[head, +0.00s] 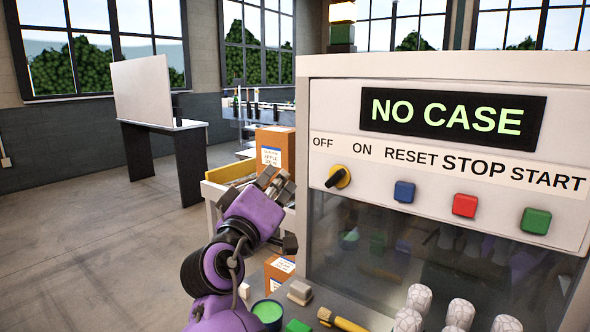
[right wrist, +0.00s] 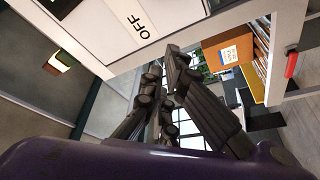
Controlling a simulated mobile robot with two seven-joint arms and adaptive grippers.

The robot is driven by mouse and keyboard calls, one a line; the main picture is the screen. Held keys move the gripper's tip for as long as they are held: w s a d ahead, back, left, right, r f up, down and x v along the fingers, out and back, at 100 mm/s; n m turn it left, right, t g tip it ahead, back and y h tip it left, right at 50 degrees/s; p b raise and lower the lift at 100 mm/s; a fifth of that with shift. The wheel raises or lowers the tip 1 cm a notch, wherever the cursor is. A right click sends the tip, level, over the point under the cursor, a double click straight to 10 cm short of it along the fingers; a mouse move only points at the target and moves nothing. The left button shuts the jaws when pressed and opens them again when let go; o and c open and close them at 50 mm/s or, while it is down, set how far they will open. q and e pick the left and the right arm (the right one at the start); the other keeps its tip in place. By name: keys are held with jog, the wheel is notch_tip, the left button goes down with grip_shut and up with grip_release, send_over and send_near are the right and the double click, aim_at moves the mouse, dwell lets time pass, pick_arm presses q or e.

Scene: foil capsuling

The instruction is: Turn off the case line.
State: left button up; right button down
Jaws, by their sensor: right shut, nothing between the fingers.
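The case line's control panel (head: 330,110) is a pale cabinet face with a lit display (head: 453,113) reading NO CASE. Its switch is a black knob on a yellow disc (head: 338,177), below the OFF and ON labels. The knob's handle slants from lower left to upper right; I cannot tell which label it marks. My right gripper (head: 276,183) is shut and empty, left of the knob and apart from it. In the right wrist view the closed fingers (right wrist: 172,80) are near the OFF label (right wrist: 138,25); the knob does not show there. My left gripper is not in view.
Blue (head: 404,191), red (head: 464,205) and green (head: 535,220) buttons sit right of the knob. A cardboard box (head: 275,150) stands behind my right gripper. Below are a green-topped tub (head: 268,312), a yellow-handled tool (head: 345,322) and several white wrapped tops (head: 458,314). Floor at left is clear.

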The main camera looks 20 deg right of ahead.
aim_at(336, 178)
jog(key=s+d+r+p+x, duration=0.1)
jog(key=p+x, duration=0.1)
jog(key=x, duration=0.8)
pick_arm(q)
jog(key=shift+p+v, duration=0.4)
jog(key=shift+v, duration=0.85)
pick_arm(e)
jog(key=f, duration=0.1)
jog(key=s+d+f, duration=0.1)
jog(key=s+f, duration=0.1)
jog(key=shift+s+d+f, duration=0.25)
jog(key=shift+d+f, duration=0.05)
jog(key=shift+f, duration=0.05)
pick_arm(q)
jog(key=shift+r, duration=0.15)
pick_arm(e)
jog(key=shift+w, duration=0.1)
